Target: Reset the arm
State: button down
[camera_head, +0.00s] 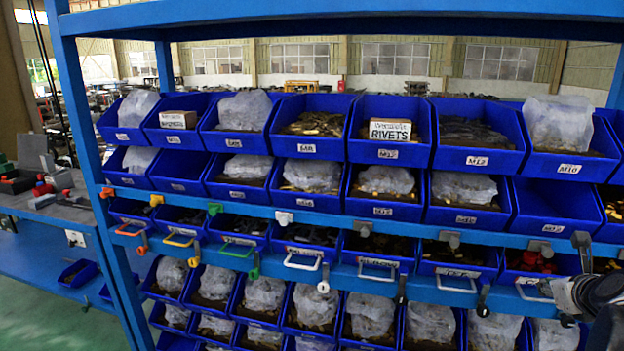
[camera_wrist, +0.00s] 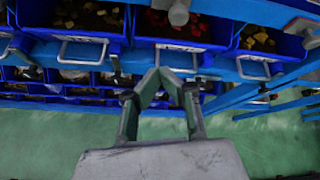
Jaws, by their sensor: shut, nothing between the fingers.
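My gripper (camera_wrist: 166,82) shows in the wrist view with its two fingers close together at the tips, shut and empty. It is in front of the blue bin rack, just below a row of bins with metal handles. A bin with red items (camera_wrist: 178,26) is above the fingertips.
The blue rack (camera_head: 400,222) holds several rows of blue bins with bagged parts, labels and boxes. Handles and clamps stick out from its front rail. A blue workbench (camera_head: 50,262) stands at the left. Green floor (camera_wrist: 50,145) is clear below the gripper.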

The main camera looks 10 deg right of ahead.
jog(key=w+a+r+n+t, duration=0.3)
jog(key=w+a+r+n, duration=0.7)
jog(key=a+r+n, duration=0.35)
jog(key=s+a+f+n+g+y, duration=0.2)
jog(key=s+a+f+n, duration=0.4)
jog(key=s+a+n, duration=0.3)
jog(key=s+a+f+n+g+y, duration=0.3)
jog(key=s+a+f+n, duration=0.4)
jog(key=s+a+n, duration=0.3)
jog(key=a+n+g, duration=0.1)
jog(key=a+n, duration=0.3)
jog(key=n, duration=0.1)
jog(key=shift+s+f+g, duration=0.15)
jog(key=shift+s+g, duration=0.1)
jog(key=shift+g, duration=0.05)
